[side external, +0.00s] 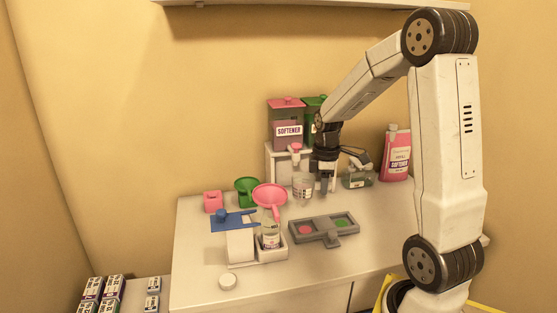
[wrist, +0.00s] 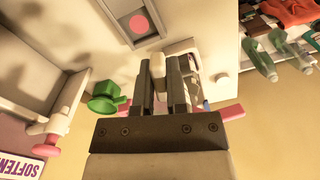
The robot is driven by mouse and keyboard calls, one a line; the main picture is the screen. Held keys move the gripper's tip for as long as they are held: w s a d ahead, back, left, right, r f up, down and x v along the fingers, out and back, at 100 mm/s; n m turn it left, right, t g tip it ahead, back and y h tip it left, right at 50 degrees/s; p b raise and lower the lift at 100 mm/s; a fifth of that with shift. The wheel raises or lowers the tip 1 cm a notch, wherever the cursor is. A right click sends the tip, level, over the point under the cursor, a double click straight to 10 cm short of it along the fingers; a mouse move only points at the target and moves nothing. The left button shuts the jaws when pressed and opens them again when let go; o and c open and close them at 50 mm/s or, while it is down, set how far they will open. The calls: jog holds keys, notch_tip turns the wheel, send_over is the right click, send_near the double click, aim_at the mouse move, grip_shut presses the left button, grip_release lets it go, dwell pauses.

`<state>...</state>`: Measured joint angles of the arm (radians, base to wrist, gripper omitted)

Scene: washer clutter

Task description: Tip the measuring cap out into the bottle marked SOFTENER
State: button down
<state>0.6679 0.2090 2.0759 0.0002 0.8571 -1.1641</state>
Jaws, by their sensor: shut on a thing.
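My gripper (side external: 324,190) is shut on the clear measuring cap (side external: 302,187), which stands out to its left in the side view, in front of the dispensers and above the table. I cannot tell what is in the cap. In the wrist view the two dark fingers (wrist: 163,85) are close together and the cap is hard to make out. A pink refill bottle (side external: 397,158) at the back right reads SOFTENER.
A pink-lidded SOFTENER dispenser (side external: 288,114) and a green one (side external: 314,104) stand behind. A green funnel (side external: 247,188), pink block (side external: 213,202) and blue-topped stand (side external: 239,241) are left. A grey tray (side external: 324,231) lies in front. A greenish bottle (side external: 357,178) is right of my gripper.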

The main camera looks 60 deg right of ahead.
jog(key=w+d+n, duration=0.4)
jog(key=w+n, duration=0.2)
jog(key=n, duration=0.3)
jog(key=shift+w+d, duration=0.15)
jog(key=shift+d, duration=0.05)
jog(key=shift+a+r+h, duration=0.2)
jog(key=shift+r+h, duration=0.1)
jog(key=shift+r, duration=0.7)
dwell(0.3)
jog(key=shift+r, duration=0.35)
jog(key=shift+w+a+r+h, duration=0.1)
jog(key=shift+r+h, duration=0.2)
jog(key=shift+r, duration=0.35)
jog(key=shift+a+r+h, duration=0.2)
jog(key=shift+r+h, duration=0.1)
jog(key=shift+r, duration=0.35)
jog(key=shift+r+g, duration=0.3)
jog(key=shift+a+r, duration=0.1)
